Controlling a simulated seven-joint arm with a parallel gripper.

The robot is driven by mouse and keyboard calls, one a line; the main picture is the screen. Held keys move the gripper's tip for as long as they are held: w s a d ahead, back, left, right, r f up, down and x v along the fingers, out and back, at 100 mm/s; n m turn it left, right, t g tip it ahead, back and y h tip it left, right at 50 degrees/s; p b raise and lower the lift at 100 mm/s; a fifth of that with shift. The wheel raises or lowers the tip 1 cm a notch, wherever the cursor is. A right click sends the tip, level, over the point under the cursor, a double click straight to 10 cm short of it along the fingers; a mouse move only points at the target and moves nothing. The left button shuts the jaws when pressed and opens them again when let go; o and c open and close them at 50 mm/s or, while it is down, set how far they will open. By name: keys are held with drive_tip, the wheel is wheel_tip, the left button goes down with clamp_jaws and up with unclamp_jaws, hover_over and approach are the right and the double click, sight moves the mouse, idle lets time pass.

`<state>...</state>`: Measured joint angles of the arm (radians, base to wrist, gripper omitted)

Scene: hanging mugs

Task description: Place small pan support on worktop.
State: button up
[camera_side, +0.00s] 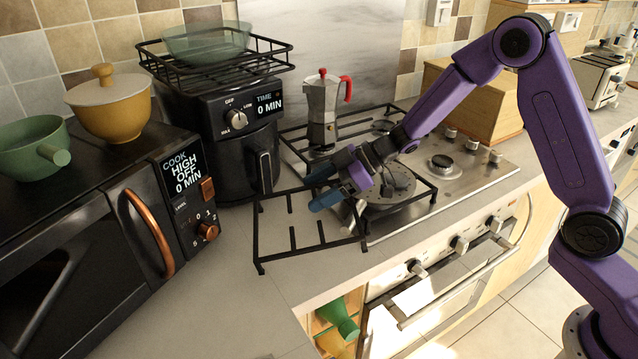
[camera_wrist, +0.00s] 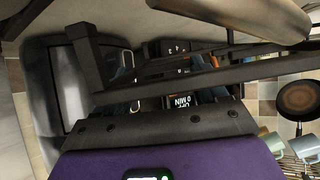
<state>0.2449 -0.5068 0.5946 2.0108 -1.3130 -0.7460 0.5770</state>
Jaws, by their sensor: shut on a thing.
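The small pan support (camera_side: 291,244), a black metal grate, extends over the pale worktop (camera_side: 225,290) to the left of the hob. Its right part reaches over the hob's front left. My gripper (camera_side: 324,188), with blue fingertips, is shut on the grate near its back bar. The grate looks roughly level, with its near-left leg close to the worktop. I cannot tell whether that leg touches. In the wrist view dark bars (camera_wrist: 200,82), apparently of the grate, cross close to the camera. The exact grip point is partly hidden.
The steel hob (camera_side: 468,170) has a moka pot (camera_side: 322,108) on its back grate. A black air fryer (camera_side: 235,140) stands behind the worktop, with a rack (camera_side: 160,70) and glass bowl on top. A microwave (camera_side: 100,240) stands at left. The front worktop is clear.

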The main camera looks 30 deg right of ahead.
drive_tip(key=shift+f, duration=0.1)
idle(0.3)
drive_tip(key=o, duration=1.5)
drive_tip(key=v, duration=1.7)
drive_tip(key=shift+d, duration=0.2)
